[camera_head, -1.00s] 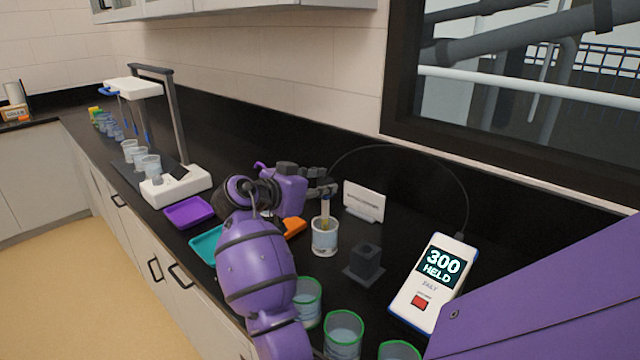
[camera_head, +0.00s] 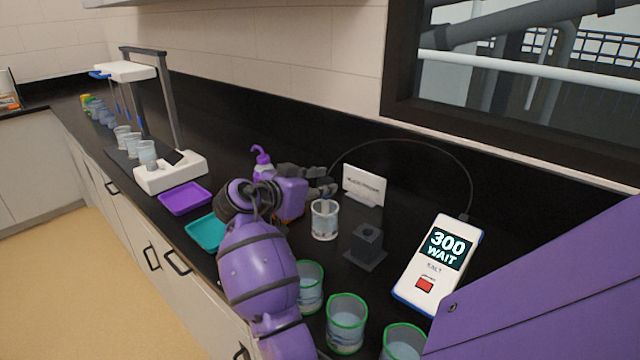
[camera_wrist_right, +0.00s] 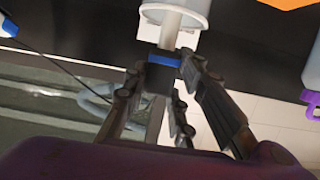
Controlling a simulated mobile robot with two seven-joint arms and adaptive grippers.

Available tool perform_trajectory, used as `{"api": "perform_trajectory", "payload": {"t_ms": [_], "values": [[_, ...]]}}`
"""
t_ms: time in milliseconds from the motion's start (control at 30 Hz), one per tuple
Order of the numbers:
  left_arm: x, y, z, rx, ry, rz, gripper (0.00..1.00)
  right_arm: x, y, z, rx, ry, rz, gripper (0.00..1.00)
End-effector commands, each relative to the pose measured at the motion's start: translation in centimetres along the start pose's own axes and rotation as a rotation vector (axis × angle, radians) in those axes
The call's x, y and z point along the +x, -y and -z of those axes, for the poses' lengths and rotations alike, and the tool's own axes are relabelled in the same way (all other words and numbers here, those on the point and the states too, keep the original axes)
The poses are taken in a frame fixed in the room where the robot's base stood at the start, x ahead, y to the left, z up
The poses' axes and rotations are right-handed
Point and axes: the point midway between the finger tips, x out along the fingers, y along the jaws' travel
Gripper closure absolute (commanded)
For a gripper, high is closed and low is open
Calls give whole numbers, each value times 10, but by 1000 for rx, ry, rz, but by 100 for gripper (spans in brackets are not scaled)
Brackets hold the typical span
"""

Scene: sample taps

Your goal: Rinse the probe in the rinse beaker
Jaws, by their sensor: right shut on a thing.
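My right gripper (camera_head: 326,188) is shut on the probe, low over a clear beaker (camera_head: 325,221) standing by a small white sign; I take this for the rinse beaker. In the right wrist view the fingers grip the probe's dark top, with a blue band (camera_wrist_right: 164,60) below it. The pale probe shaft (camera_wrist_right: 169,32) points down into the beaker, which shows at the top of that view (camera_wrist_right: 180,8). The probe's tip is hidden, so its depth in the liquid cannot be told. My left gripper is not in view.
A meter (camera_head: 439,263) reads 300 WAIT, its cable running to the probe. A dark empty holder (camera_head: 366,246) stands right of the beaker. Several green-rimmed beakers (camera_head: 346,325) line the front edge. A purple tray (camera_head: 186,199), teal tray (camera_head: 205,233) and purple-topped bottle (camera_head: 262,160) are left.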

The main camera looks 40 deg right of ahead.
Motion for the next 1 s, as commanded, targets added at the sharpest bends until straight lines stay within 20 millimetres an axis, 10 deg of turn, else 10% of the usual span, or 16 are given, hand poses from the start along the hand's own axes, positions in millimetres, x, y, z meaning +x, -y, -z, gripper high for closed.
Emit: {"api": "perform_trajectory", "payload": {"t_ms": [1000], "values": [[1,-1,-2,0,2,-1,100,6,2,2,0,-1,1,98]]}}
